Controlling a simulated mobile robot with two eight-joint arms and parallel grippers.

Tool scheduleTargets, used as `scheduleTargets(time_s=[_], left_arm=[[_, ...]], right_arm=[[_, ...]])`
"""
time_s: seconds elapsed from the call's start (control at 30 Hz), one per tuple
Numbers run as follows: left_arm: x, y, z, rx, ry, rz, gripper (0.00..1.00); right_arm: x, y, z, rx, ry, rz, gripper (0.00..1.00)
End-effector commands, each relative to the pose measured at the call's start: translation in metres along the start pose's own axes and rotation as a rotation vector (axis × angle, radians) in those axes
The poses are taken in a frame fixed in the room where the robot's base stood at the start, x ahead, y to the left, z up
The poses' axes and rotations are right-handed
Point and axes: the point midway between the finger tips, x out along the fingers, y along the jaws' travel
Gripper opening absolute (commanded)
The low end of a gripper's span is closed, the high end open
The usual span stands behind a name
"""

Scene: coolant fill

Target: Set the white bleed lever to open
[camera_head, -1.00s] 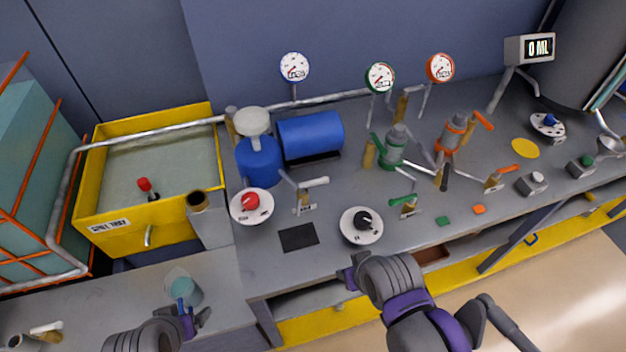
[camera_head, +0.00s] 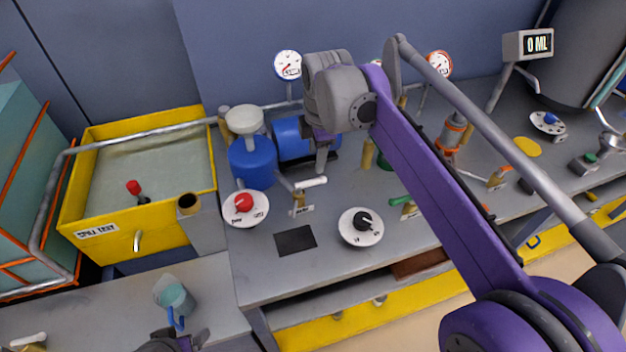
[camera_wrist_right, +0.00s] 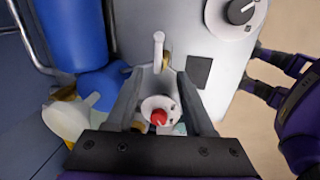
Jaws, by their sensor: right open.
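The white bleed lever (camera_head: 312,182) is a short white handle on a small brass valve with a tag, on the grey bench right of the red-knobbed dial. The handle points to the right in the head view. In the right wrist view the lever (camera_wrist_right: 159,48) lies just beyond the fingertips, untouched. My right gripper (camera_head: 322,168) points down over the bench near the lever, close to the blue cylinder. In the wrist view its two fingers (camera_wrist_right: 160,76) are apart with nothing gripped. My left gripper (camera_head: 178,341) is partly cut off at the bottom edge.
The red-knobbed dial (camera_head: 244,204), a black-knobbed dial (camera_head: 361,228) and a dark square (camera_head: 295,240) lie near the lever. A blue bottle (camera_head: 253,163) and blue cylinder (camera_head: 291,138) stand behind it. A yellow-rimmed tank (camera_head: 68,205) is left.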

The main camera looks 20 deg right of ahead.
Motion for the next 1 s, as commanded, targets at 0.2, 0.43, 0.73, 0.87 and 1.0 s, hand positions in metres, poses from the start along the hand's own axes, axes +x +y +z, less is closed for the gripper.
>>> scheduleTargets(time_s=[0.2, 0.43, 0.73, 0.87, 1.0], left_arm=[[0.002, 0.0, 0.002, 0.0, -0.001, 0.0, 0.86], [0.006, 0.0, 0.004, 0.0, -0.003, 0.0, 0.86], [0.009, 0.0, 0.006, 0.0, -0.004, 0.0, 0.86], [0.01, 0.0, 0.007, 0.0, -0.004, 0.0, 0.86], [0.01, 0.0, 0.007, 0.0, -0.004, 0.0, 0.86]], right_arm=[[0.013, 0.005, 0.0, -0.044, 0.0, -0.008, 0.53], [0.056, 0.004, 0.0, -0.042, 0.0, -0.007, 0.53], [0.1, 0.004, 0.0, -0.041, 0.0, -0.006, 0.53], [0.107, 0.004, 0.0, -0.041, 0.0, -0.006, 0.53], [0.108, 0.004, 0.0, -0.041, 0.0, -0.006, 0.53]])
